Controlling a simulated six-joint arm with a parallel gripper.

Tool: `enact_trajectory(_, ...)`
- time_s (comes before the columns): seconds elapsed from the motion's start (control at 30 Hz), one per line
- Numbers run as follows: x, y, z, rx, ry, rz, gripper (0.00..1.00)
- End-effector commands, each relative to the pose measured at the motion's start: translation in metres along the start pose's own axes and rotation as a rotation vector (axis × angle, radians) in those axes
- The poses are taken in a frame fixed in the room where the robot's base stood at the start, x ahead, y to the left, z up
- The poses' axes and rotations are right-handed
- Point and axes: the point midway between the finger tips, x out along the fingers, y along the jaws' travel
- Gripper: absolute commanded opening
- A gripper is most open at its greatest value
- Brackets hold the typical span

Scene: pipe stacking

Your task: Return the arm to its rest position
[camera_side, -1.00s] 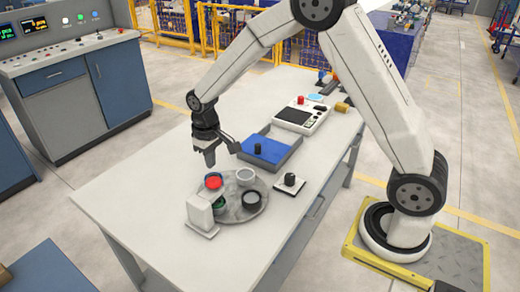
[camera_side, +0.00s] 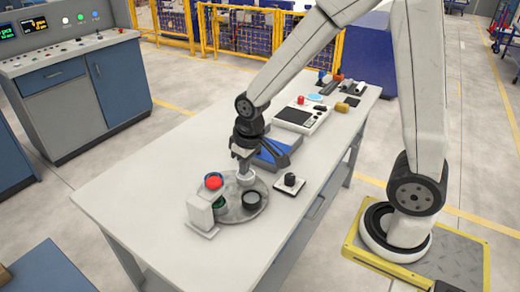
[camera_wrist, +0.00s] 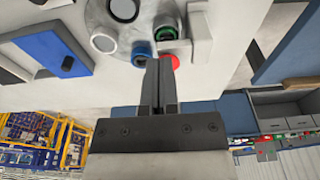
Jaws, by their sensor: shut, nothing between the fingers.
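My gripper (camera_side: 244,166) is shut with nothing in it. In the side view its fingertips overlap a white cup (camera_side: 246,179) on the round grey plate (camera_side: 232,214); I cannot tell if they touch. In the wrist view the closed fingers (camera_wrist: 160,66) point toward the plate, near a red part (camera_wrist: 172,62) and a blue part (camera_wrist: 140,55). The red part (camera_side: 213,182), a green part (camera_side: 219,203) and a dark cup (camera_side: 252,198) also show in the side view.
A white block stand (camera_side: 201,214) stands at the plate's front left. A small square base with a dark knob (camera_side: 290,180) sits right of the plate. A white panel (camera_side: 301,118) and small items lie farther back. The left part of the table (camera_side: 130,205) is clear.

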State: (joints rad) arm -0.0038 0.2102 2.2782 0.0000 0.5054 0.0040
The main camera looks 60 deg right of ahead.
Motion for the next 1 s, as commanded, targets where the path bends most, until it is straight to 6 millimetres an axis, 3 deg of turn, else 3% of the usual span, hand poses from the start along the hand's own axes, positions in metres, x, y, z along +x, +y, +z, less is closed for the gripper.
enact_trajectory(0.2, -0.009, 0.001, 0.046, 0.0, 0.058, 0.0, 0.0)
enact_trajectory(0.37, -0.01, 0.001, 0.065, 0.0, 0.079, 0.001, 0.0)
enact_trajectory(1.0, -0.01, 0.001, 0.07, 0.0, 0.084, 0.001, 0.0)
